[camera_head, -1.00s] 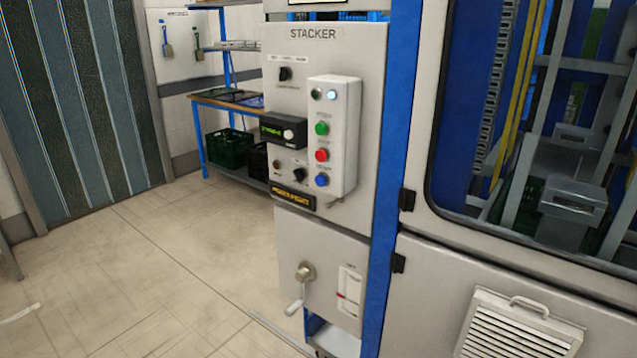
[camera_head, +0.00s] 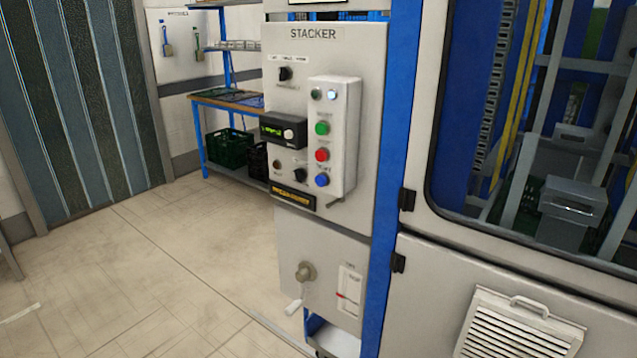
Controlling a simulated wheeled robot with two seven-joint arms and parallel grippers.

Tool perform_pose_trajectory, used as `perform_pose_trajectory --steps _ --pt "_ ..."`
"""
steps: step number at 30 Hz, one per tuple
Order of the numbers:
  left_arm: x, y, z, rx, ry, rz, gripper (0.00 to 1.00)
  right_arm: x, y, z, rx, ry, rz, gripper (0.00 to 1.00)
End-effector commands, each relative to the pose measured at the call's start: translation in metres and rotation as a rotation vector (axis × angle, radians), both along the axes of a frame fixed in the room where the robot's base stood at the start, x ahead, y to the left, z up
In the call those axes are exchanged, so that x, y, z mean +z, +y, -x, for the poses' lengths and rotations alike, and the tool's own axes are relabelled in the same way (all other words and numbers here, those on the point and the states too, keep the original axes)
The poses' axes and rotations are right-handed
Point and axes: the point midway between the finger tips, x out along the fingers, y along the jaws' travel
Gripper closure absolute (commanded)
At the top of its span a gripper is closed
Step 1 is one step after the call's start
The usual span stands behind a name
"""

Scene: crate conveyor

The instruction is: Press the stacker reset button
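The stacker control panel (camera_head: 350,60) stands upright in the middle of the head view, labelled STACKER. A light grey button box (camera_head: 341,92) sticks out from it. On the box are a green button (camera_head: 322,128), a red button (camera_head: 322,154) and a blue button (camera_head: 321,180), one below the other. Two small round lamps sit at its top, the right one (camera_head: 332,94) pale and bright. The small labels by the buttons are too blurred to read, so I cannot tell which is the reset. Neither of my grippers is in view.
A dark display unit (camera_head: 284,132) and a black rotary switch (camera_head: 285,74) are on the panel. A crank handle (camera_head: 304,275) sticks out below. The windowed machine (camera_head: 420,200) stands at right. A shelf with green crates (camera_head: 228,148) is behind. The floor (camera_head: 150,270) at left is clear.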

Motion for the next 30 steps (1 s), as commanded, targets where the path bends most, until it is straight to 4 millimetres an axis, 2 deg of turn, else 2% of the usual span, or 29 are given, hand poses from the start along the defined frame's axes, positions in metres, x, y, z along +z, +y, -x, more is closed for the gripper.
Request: perform_pose_trajectory --steps 11,22,26,30 --pt "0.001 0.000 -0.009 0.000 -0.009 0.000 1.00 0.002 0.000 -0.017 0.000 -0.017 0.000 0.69" --pt "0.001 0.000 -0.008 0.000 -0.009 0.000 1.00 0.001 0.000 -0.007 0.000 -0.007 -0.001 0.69" --pt "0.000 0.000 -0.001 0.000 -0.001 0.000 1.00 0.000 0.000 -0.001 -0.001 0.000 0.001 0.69" --pt "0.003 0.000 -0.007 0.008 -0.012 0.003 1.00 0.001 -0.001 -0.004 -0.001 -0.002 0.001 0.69"
